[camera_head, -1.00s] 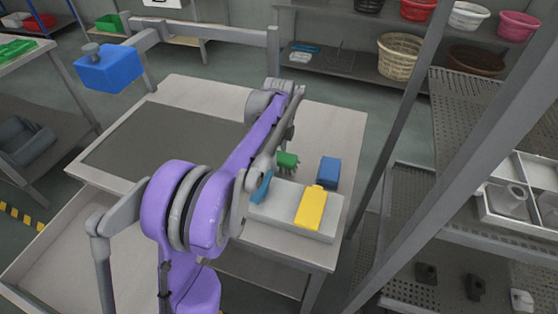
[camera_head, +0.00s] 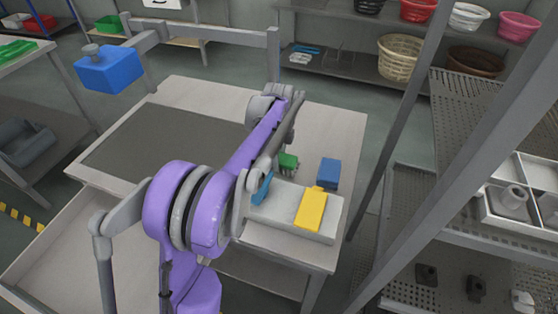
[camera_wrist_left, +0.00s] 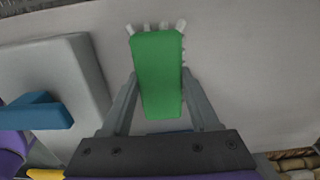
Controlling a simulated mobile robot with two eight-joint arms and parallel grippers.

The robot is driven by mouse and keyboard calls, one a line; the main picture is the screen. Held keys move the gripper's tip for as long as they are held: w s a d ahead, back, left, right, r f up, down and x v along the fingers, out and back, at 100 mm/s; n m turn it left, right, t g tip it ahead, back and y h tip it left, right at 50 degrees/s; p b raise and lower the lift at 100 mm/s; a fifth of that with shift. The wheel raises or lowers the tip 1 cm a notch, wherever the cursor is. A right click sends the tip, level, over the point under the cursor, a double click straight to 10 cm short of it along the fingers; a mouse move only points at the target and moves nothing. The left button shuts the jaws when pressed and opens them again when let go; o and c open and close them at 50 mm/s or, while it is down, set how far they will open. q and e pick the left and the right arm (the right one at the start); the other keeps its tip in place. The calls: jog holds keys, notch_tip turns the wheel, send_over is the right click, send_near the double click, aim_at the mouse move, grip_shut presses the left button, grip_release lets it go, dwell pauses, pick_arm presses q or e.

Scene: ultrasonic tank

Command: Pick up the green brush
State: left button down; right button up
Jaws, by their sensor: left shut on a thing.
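The green brush (camera_head: 288,160) shows in the head view just past my left arm, behind the grey tray, with its lower part partly hidden. In the left wrist view the green brush (camera_wrist_left: 158,75) fills the middle, its pale bristles showing at its far end. My left gripper (camera_wrist_left: 160,88) has one finger on each side of the brush and is shut on it. In the head view the fingers are hidden by my purple arm. I cannot tell whether the brush touches the worktop. My right gripper is in neither view.
A grey tray (camera_head: 270,219) holds a yellow thing (camera_head: 311,208) and a blue thing (camera_head: 261,188). A blue block (camera_head: 329,171) stands right of the brush. The worktop (camera_head: 338,122) is clear behind them. Metal shelving (camera_head: 400,205) stands close on the right.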

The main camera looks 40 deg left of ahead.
pick_arm(q)
notch_tip(320, 180, up, 10)
jog(key=shift+p, duration=0.45)
